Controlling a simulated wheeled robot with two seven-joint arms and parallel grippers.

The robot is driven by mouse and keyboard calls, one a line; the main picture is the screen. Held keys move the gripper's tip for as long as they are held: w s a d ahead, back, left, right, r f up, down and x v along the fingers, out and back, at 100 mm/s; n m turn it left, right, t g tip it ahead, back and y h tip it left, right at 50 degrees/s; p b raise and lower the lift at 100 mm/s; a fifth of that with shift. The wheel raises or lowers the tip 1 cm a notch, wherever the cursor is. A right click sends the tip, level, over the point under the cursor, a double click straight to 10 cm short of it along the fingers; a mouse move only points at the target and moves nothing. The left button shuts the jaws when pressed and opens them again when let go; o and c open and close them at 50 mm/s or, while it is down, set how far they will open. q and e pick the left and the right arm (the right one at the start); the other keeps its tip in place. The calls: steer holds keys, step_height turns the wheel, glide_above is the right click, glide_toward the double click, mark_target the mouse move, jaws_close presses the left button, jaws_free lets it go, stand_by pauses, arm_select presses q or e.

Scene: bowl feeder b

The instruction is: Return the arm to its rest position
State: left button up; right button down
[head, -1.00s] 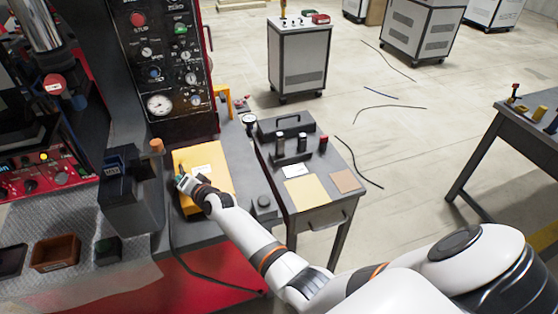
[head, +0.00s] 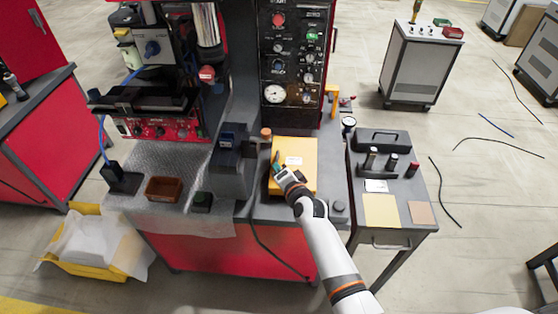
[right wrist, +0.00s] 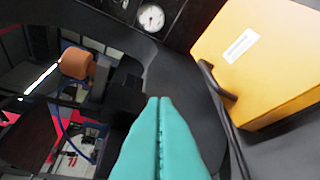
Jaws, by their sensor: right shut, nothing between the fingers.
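My right arm comes in from the bottom of the head view. My right gripper (head: 277,160) is over the left edge of the yellow box (head: 303,152), above the machine's bench. In the right wrist view its teal fingers (right wrist: 160,105) are pressed together with nothing between them. The yellow box (right wrist: 265,55) lies to the right of the fingers there, with a white label on top. Whether the gripper touches the box cannot be told. My left gripper is not in view.
A control panel (head: 292,50) stands behind the box. A dark block (head: 231,160) and an orange-capped part (head: 266,133) are just left of the gripper. A small side table (head: 400,185) with several items stands to the right. A dark cable hangs down the bench front.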

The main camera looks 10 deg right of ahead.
steer(key=s+d+f+n+g+h+b, duration=0.1)
steer(key=s+f+n+g+b, duration=0.15)
steer(key=s+f, duration=0.75)
steer(key=s+d+f+n+g+b, duration=0.1)
steer(key=s+f+n+g+b, duration=0.35)
steer(key=f, duration=1.05)
steer(key=s+d+f+h+b, duration=0.1)
steer(key=s+d+f, duration=0.1)
steer(key=s+f, duration=0.85)
steer(key=s+d+f+n+g+b, duration=0.2)
steer(key=s+f, duration=0.4)
steer(key=s, duration=0.4)
steer(key=s+d+f+n+g+h+b, duration=0.1)
steer(key=s+d+f+n+g+b, duration=0.1)
steer(key=s+f, duration=0.5)
steer(key=s+d+f+n+g+b, duration=0.2)
steer(key=s+f, duration=0.4)
steer(key=s, duration=0.7)
steer(key=shift+d+f+g, duration=0.4)
steer(key=shift+d, duration=0.45)
